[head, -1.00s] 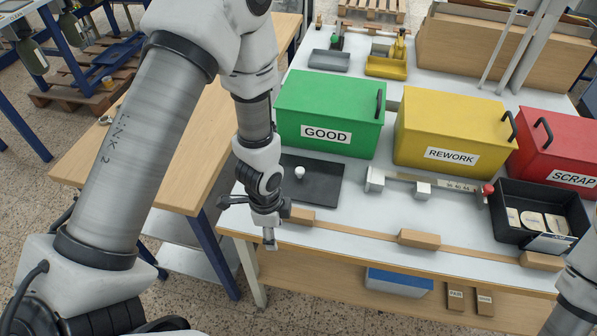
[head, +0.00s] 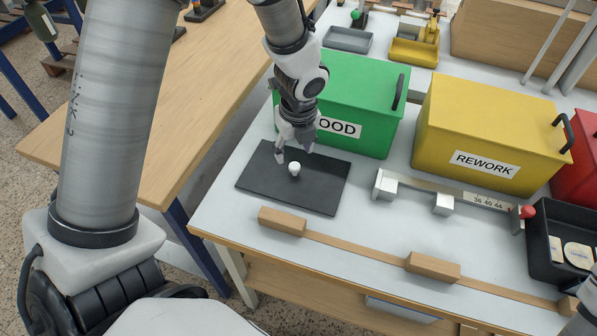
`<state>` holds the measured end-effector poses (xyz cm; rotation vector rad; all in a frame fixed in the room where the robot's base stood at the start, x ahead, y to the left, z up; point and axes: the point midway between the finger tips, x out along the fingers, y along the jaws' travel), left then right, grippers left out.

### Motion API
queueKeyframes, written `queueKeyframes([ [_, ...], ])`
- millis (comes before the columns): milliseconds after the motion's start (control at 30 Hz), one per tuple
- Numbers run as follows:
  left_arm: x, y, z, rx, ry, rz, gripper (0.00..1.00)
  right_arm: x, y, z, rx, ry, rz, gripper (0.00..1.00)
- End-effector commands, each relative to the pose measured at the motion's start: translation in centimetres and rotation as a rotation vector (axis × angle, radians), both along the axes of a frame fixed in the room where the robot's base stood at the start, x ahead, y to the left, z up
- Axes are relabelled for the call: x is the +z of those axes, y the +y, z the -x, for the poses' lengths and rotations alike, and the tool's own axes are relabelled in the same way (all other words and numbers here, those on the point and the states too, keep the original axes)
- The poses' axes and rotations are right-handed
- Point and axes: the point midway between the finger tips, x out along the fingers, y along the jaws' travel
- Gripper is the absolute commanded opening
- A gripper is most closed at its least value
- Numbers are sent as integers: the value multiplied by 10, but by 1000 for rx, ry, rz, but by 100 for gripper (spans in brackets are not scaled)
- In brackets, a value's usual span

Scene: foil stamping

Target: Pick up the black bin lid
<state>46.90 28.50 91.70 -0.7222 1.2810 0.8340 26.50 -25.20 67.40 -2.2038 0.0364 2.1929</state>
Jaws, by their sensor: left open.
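The black bin lid (head: 322,186) lies flat on the white worktop in front of the green GOOD bin. A small white knob (head: 294,168) stands up from it, left of its middle. My left gripper (head: 294,154) hangs over the lid's back part, just behind and above the knob in the picture. Its fingers are apart and hold nothing. I cannot tell whether a fingertip touches the lid or the knob. A piece of my right arm shows at the lower right corner, but its gripper is out of view.
The green bin (head: 356,90) stands close behind the lid. The yellow REWORK bin (head: 486,125), a red bin (head: 582,165) and a black tray (head: 540,270) are to the right. A metal gauge (head: 443,186) lies right of the lid. Wooden blocks (head: 282,220) line the front edge.

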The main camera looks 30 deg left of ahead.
Motion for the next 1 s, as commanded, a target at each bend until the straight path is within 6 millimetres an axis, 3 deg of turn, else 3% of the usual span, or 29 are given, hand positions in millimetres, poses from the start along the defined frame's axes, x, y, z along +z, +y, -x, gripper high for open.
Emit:
queueKeyframes([
  [433, -73, 7, -4, 0, 3, 2, 58, -32, 0, -1, 0, -1, 0, 100],
  [700, -76, 8, -5, 1, 0, 1, 58, -32, 0, -1, 0, -1, 0, 100],
  [733, -76, 8, -5, 1, 0, 1, 51, -32, 0, -1, 0, -1, 0, 100],
  [867, -76, 8, -5, 1, 0, 1, 5, -32, 0, -1, 0, -1, 0, 100],
  [900, -76, 8, -5, 1, 0, 1, 0, -32, 0, -1, 0, -1, 0, 100],
  [1000, -76, 8, -5, 1, 0, 1, 0, -32, 0, -1, 0, -1, 0, 100],
])
